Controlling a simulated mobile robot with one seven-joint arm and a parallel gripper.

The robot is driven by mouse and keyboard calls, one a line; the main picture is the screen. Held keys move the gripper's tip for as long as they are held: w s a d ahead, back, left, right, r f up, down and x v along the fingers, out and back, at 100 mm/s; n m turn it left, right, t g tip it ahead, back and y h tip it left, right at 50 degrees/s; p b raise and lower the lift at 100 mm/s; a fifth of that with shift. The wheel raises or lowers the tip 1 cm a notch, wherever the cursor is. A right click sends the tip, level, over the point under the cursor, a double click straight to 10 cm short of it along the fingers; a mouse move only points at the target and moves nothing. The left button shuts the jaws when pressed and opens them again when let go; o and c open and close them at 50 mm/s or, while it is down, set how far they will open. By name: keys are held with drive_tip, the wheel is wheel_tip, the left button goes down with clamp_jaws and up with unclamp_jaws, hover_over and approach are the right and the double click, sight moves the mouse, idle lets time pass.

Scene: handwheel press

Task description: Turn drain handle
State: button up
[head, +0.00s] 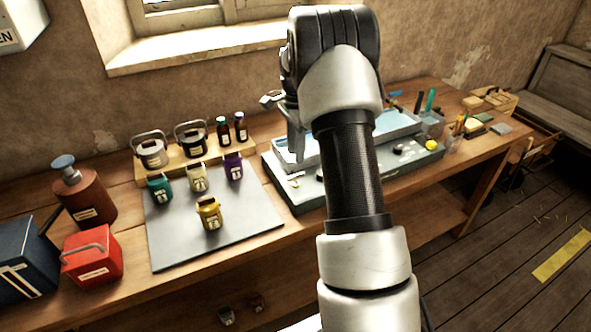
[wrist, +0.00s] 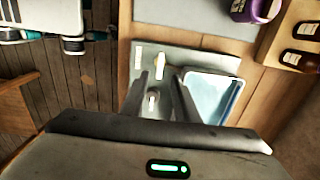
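My gripper (wrist: 158,80) is in the wrist view, its two dark fingers apart over a grey tray. A small pale handle-like piece (wrist: 152,101) shows between the fingers, and a yellowish peg-like piece (wrist: 160,66) shows just beyond them. I cannot tell which of these is the drain handle, or whether a finger touches either. In the head view my gripper (head: 295,147) points down at the left end of the blue-lined basin (head: 392,124) on the grey tray (head: 425,160). My arm hides much of the tray and basin there.
A grey mat (head: 165,240) with several small labelled jars lies left of the tray. Lidded pots, bottles, a red box (head: 92,257) and a brown pump bottle (head: 84,195) stand around it on the wooden bench. Tools and a yellow ball (head: 432,145) are at right.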

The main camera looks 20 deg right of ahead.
sight(296, 175)
wheel_tip(296, 175, down, 8)
drive_tip(key=shift+c, duration=0.4)
clamp_jaws()
